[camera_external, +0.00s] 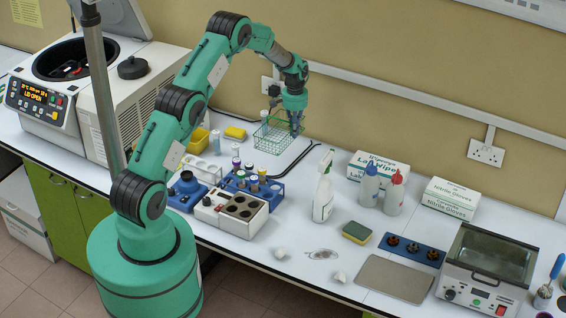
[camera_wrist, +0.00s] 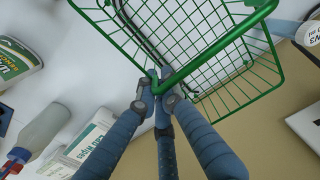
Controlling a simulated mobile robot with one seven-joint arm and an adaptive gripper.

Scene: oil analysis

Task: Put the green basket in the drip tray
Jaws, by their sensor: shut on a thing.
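The green basket (camera_external: 271,136) is an open wire basket near the back wall, and it looks held above the bench. My gripper (camera_external: 295,122) is shut on its right side. In the wrist view my gripper's blue fingers (camera_wrist: 158,94) close on the rim of the green basket (camera_wrist: 215,50), at a corner. The basket looks empty. I cannot tell for sure which thing is the drip tray. A flat grey plate (camera_external: 394,279) lies at the front right.
Blue racks with capped vials (camera_external: 250,183) and a white heater block (camera_external: 230,211) stand in front of the basket. A spray bottle (camera_external: 324,188), wash bottles (camera_external: 369,186) and a wipes box (camera_external: 378,165) stand to the right.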

